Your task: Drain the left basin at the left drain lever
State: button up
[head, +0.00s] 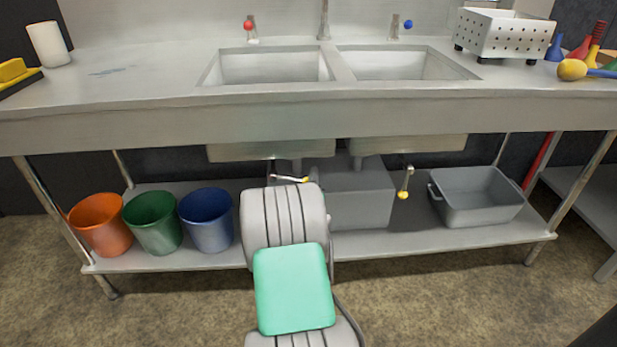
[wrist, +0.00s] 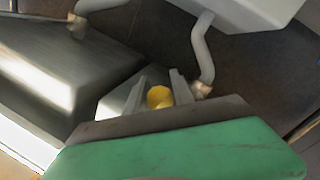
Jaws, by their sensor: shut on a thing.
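The left basin (head: 270,67) is sunk in the steel counter, and its underside shows below the counter. In the head view my arm hides the gripper and part of the area below the lever.
The right drain lever (head: 405,182) hangs down with its yellow knob low. A grey box (head: 360,195) stands on the lower shelf behind my arm. Orange (head: 100,224), green (head: 153,222) and blue (head: 206,219) bins stand left, and a grey tub (head: 477,197) stands right.

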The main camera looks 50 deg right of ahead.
grip_shut()
dwell(0.8)
